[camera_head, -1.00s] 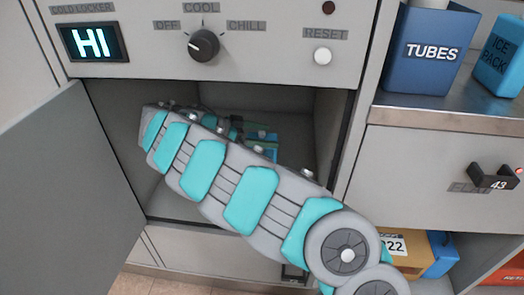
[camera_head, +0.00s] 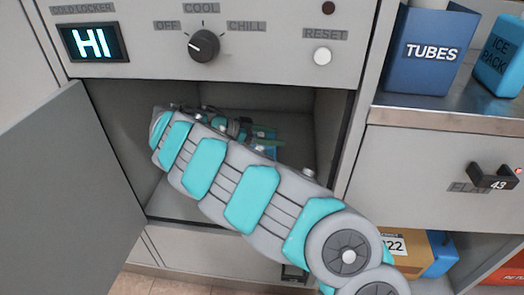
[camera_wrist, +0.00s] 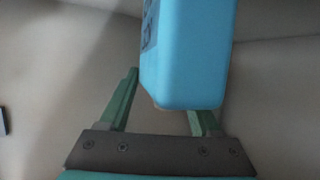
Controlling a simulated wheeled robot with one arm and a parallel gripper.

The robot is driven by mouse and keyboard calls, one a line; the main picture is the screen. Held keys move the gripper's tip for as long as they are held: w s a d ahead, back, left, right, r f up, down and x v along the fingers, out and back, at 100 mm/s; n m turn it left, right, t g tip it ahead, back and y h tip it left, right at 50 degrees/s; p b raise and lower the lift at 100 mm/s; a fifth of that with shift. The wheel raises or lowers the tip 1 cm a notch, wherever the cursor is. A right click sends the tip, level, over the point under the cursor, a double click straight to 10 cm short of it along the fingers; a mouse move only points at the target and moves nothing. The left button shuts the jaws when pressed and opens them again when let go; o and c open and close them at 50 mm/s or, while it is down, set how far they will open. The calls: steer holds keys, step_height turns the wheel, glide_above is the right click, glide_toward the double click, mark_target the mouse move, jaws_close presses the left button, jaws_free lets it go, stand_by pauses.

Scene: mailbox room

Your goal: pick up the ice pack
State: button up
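A light-blue block with dark lettering, which looks like an ice pack (camera_wrist: 190,60), fills the upper middle of the wrist view. A bit of blue (camera_head: 268,153) shows inside the open cold locker in the head view, mostly hidden by my arm. My gripper (camera_wrist: 163,98) has its green fingers apart. The block lies between and in front of them, covering much of the right finger; a gap shows at the left finger. I cannot tell whether they touch. In the head view my gripper (camera_head: 262,134) is inside the locker. Another blue box labelled ICE PACK (camera_head: 500,55) stands at the upper right.
The locker door (camera_head: 70,180) stands open at the left. Above the opening are an HI display (camera_head: 93,42), a dial (camera_head: 203,45) and a RESET button (camera_head: 322,56). A TUBES box (camera_head: 430,50) stands on the metal counter (camera_head: 450,112). A drawer handle (camera_head: 493,178) sticks out below.

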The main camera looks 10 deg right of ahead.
jaws_close()
steer(key=shift+r, duration=0.1)
stand_by(0.6)
